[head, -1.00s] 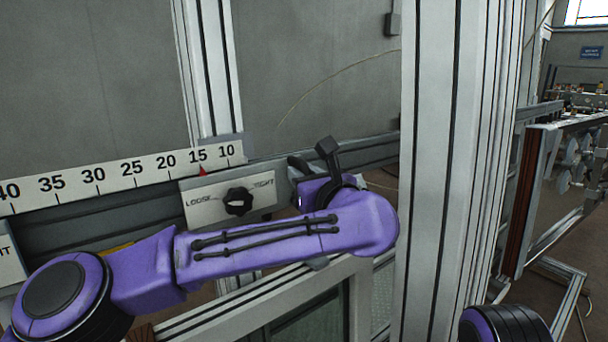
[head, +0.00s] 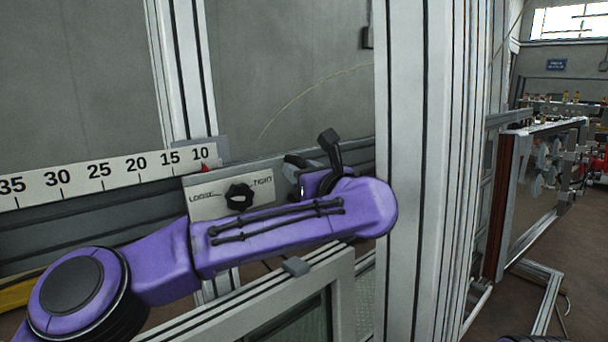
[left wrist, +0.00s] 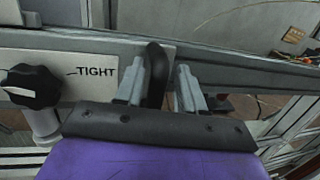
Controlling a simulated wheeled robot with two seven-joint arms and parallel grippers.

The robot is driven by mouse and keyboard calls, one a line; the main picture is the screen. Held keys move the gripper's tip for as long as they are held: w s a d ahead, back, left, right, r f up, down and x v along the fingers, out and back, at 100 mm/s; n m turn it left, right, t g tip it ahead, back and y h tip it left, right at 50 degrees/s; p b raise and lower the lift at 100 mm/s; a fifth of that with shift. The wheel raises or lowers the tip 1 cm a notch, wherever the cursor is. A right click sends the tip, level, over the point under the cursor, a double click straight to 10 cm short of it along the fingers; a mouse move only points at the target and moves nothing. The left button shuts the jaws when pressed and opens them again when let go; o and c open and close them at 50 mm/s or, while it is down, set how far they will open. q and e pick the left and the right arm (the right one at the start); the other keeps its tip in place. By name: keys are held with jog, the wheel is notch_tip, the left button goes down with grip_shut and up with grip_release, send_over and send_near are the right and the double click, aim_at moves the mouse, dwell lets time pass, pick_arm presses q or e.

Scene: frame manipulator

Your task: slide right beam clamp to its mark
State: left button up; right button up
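The right beam clamp's white plate (head: 218,207) has a black knob (head: 239,197) between the words LOOSE and TIGHT; I cannot tell exactly where the knob points. Its red pointer (head: 206,167) is at about 10 on the number scale (head: 75,178). In the left wrist view, the two grey fingers of my left gripper (left wrist: 160,70) stand apart on either side of an upright black handle (left wrist: 154,72). The handle is close against the left finger, with a small gap to the right finger. In the head view, my left forearm hides the lower part of the clamp. My right gripper is out of view.
A tall aluminium post (head: 408,180) stands just right of my left wrist. The horizontal beam (head: 90,227) runs behind the arm, with a framed panel (head: 300,315) below. Another frame (head: 510,200) stands farther right.

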pick_arm(q)
jog(key=shift+w+d, duration=0.1)
jog(key=shift+d, duration=0.1)
jog(key=shift+a, duration=0.15)
jog(key=shift+s+d+f, duration=0.15)
jog(key=shift+s+d, duration=0.05)
jog(key=shift+s, duration=0.1)
jog(key=b+v, duration=0.4)
jog(key=v, duration=0.6)
